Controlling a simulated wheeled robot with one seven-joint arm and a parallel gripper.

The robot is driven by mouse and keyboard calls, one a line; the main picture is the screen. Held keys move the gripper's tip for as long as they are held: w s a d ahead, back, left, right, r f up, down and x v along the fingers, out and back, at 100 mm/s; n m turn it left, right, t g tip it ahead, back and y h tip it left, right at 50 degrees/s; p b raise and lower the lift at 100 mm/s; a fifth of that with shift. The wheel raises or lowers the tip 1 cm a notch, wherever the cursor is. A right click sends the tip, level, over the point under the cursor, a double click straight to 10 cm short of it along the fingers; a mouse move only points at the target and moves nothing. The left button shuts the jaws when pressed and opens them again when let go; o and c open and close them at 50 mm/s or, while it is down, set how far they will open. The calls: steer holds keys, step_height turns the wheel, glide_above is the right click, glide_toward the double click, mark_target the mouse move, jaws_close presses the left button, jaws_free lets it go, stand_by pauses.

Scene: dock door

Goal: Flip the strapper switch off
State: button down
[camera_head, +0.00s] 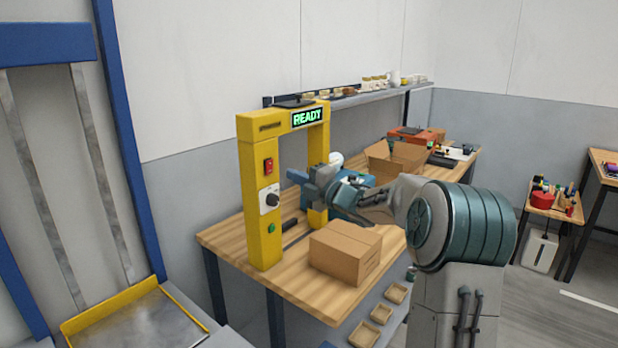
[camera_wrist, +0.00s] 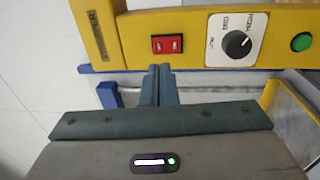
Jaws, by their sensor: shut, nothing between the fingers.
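The strapper (camera_head: 258,205) is a yellow arch on the wooden table, with a green READY display (camera_head: 307,117) on its top bar. Its red rocker switch (camera_head: 268,165) is on the front of the left post, above a black dial (camera_head: 271,199) and a green button (camera_head: 271,228). In the wrist view the red switch (camera_wrist: 167,44) lies just beyond my gripper (camera_wrist: 159,70), whose fingers are together and empty. A gap seems to lie between fingertips and switch. In the head view my gripper (camera_head: 293,176) is to the right of the post. I cannot tell which way the rocker is set.
A closed cardboard box (camera_head: 345,252) sits on the wooden table (camera_head: 222,240) in front of the strapper. An open box (camera_head: 397,158) and an orange case (camera_head: 415,136) stand farther back. A wall shelf (camera_head: 370,92) with small items runs behind.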

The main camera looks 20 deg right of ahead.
mark_target(269, 162)
steer(key=p+x, duration=0.2)
steer(key=x, duration=0.4)
steer(key=shift+w+a, duration=0.15)
steer(key=shift+w, duration=0.1)
steer(key=shift+r, duration=0.1)
steer(key=shift+w+a+r+g+h+p, duration=0.1)
steer(key=shift+r+g+h+p, duration=0.15)
steer(key=shift+p, duration=0.35)
steer(key=shift+w+a+r+g+h+p, duration=0.15)
steer(key=shift+r+p, duration=0.2)
steer(key=shift+p, duration=0.25)
steer(key=shift+s+f, duration=0.1)
steer(key=shift+f, duration=0.15)
steer(key=shift+s+d+f+b, duration=0.1)
steer(key=shift+s+d+b, duration=0.15)
steer(key=shift+s+b, duration=0.2)
steer(key=r+b+v, duration=0.2)
steer(key=b+v, duration=0.1)
steer(key=v, duration=1)
steer(key=shift+d, duration=0.2)
